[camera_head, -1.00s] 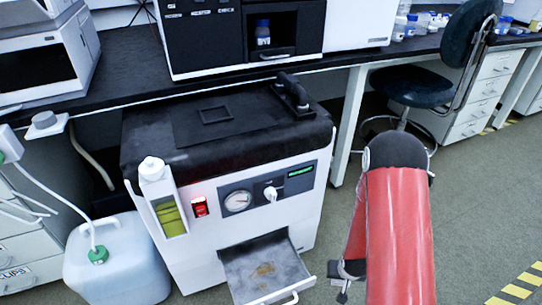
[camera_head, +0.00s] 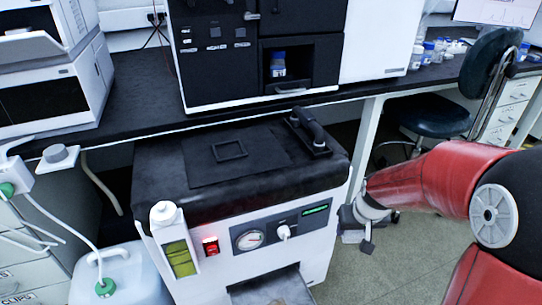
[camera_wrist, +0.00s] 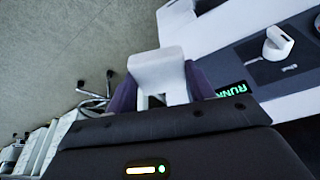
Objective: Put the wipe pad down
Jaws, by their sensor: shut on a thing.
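The wipe pad (camera_wrist: 158,70) is a white, bent sheet between the two dark purple fingers of my gripper (camera_wrist: 160,88) in the wrist view. My gripper is shut on it. In the head view my gripper (camera_head: 352,222) is beside the right side of the white pump cabinet, apart from its front panel. The pad is small and mostly hard to make out there. In the wrist view, the cabinet's panel with its green display (camera_wrist: 232,90) and white knob (camera_wrist: 278,42) is to the right of the pad.
The black-topped cabinet (camera_head: 215,190) has an open tray (camera_head: 268,290) at its front, cut off by the frame's bottom. A black bench (camera_head: 140,110) carries instruments above it. A white canister (camera_head: 125,275) stands left. A chair (camera_head: 440,110) is behind my arm. Grey floor is clear to the right.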

